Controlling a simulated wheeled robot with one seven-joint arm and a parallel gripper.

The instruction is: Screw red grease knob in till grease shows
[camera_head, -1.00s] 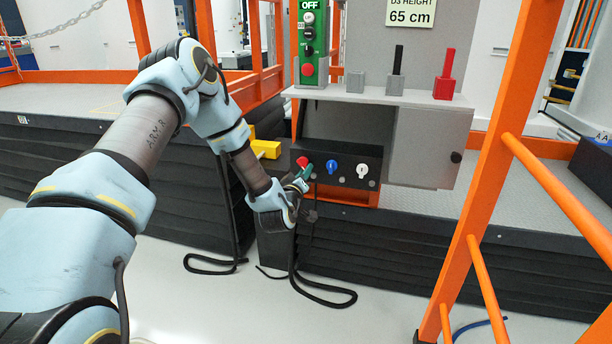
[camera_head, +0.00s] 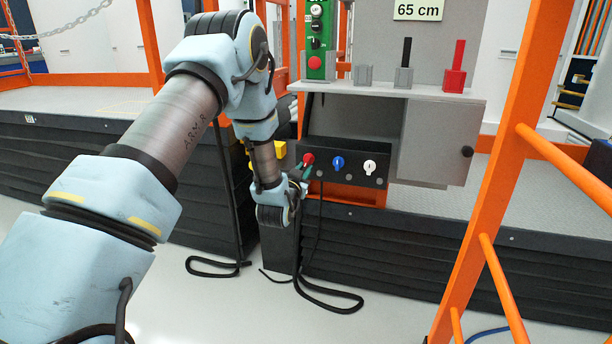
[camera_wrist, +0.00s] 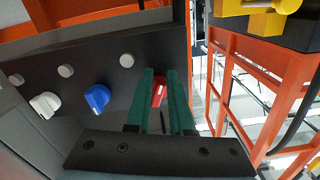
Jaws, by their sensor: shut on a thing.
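The red knob (camera_head: 308,159) is at the left end of a dark panel (camera_head: 347,176) under the grey shelf. In the wrist view the red knob (camera_wrist: 159,91) sits between the two green fingers of my gripper (camera_wrist: 163,80). My gripper (camera_head: 301,173) is shut on it, with the fingers on either side. The knob's base and any grease around it are hidden from me.
A blue knob (camera_head: 338,163) and a white knob (camera_head: 370,167) are beside the red one on the panel. A grey box (camera_head: 436,145) hangs at right. Orange posts (camera_head: 500,160) stand in the right foreground. A black cable (camera_head: 330,302) lies on the floor.

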